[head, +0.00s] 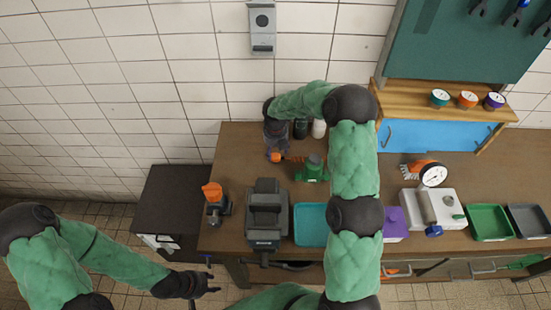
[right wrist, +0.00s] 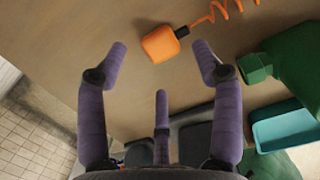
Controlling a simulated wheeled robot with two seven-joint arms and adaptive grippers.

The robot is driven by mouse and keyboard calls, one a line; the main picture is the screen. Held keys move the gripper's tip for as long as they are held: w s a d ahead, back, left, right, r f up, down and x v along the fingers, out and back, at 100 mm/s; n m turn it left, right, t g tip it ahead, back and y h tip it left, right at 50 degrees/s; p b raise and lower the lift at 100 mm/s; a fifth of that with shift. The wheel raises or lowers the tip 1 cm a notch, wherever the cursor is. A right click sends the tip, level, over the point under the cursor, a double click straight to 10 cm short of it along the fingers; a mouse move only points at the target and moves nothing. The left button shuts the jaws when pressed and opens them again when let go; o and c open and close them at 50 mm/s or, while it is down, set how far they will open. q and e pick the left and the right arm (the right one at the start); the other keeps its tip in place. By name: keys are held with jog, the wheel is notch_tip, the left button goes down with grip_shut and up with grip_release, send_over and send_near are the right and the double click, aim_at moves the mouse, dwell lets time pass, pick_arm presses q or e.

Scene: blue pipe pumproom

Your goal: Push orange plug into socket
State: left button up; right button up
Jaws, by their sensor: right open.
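The orange plug (right wrist: 160,44) lies on the brown bench top, with an orange coiled cord (right wrist: 215,14) running off it. It also shows in the head view (head: 275,157), near the back left of the bench. My right gripper (right wrist: 160,58) is open above the bench, its purple fingers spread with the plug between and just beyond the fingertips; nothing is held. A grey box with a round dark opening (head: 262,28), which looks like the socket, is on the tiled wall above. My left gripper (head: 207,288) hangs low left of the bench, fingers apart and empty.
A green device (head: 313,169) stands right of the plug, a dark vise (head: 266,212) in front. A teal tray (head: 311,225) and an orange-topped tool (head: 213,196) are nearby. The wall around the grey box is clear.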

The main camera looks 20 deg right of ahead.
aim_at(276, 155)
jog(key=shift+w+d+f+b, duration=0.15)
jog(key=shift+w+f+b, duration=0.05)
jog(key=shift+f, duration=1.1)
jog(key=shift+w+d+f+b, duration=0.1)
jog(key=shift+w+f+b, duration=0.05)
jog(key=shift+f, duration=1.15)
jog(key=c, duration=1.1)
